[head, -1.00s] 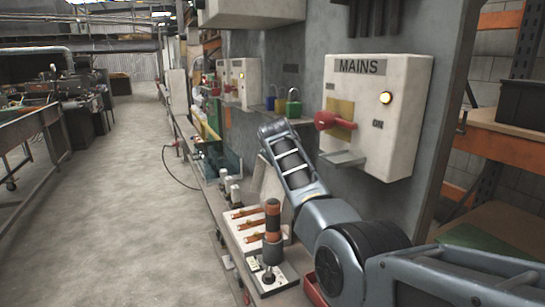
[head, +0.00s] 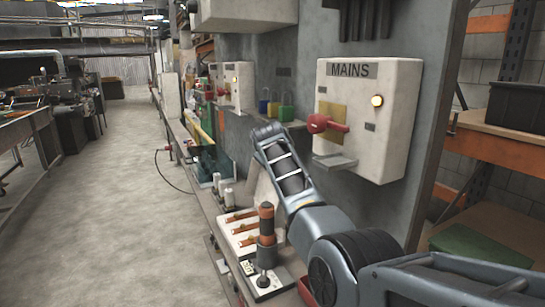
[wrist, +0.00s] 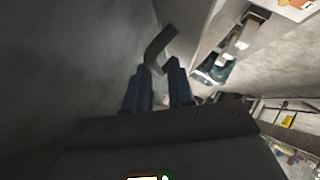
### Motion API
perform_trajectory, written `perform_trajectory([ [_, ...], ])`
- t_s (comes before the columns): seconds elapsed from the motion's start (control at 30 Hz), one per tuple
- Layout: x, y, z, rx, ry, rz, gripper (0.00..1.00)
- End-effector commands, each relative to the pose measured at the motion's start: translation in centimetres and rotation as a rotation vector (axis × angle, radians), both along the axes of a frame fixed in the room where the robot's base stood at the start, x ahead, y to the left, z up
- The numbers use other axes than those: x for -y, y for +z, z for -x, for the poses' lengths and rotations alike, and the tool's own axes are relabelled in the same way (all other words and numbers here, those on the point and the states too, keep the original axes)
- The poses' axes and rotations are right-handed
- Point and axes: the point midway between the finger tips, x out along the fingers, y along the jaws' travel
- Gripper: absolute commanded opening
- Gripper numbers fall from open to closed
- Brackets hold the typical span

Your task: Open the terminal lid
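I cannot make out the terminal lid for certain in either view. In the wrist view, my gripper (wrist: 157,68) shows two dark blue fingers with a gap between them, so it is open. A dark grey bent piece (wrist: 160,45), like a handle or bracket, shows just beyond the fingertips; I cannot tell whether they touch it. A pale edge of a box or panel (wrist: 187,25) lies to its right. In the head view my arm hides the gripper, and a pale slanted panel (head: 266,187) shows partly behind the arm.
The white MAINS box (head: 395,110) with a red handle (head: 318,124) is on the grey wall right of my arm. A lever unit (head: 266,235) and a white board with orange-brown bars (head: 238,220) stand on the bench. The left floor is clear.

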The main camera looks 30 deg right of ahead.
Motion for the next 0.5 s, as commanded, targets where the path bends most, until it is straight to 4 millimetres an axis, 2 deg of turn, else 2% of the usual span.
perform_trajectory([
  [0.5, -2.6, 3.2, 4.4, 0.000, 0.001, -0.001, 0.23],
])
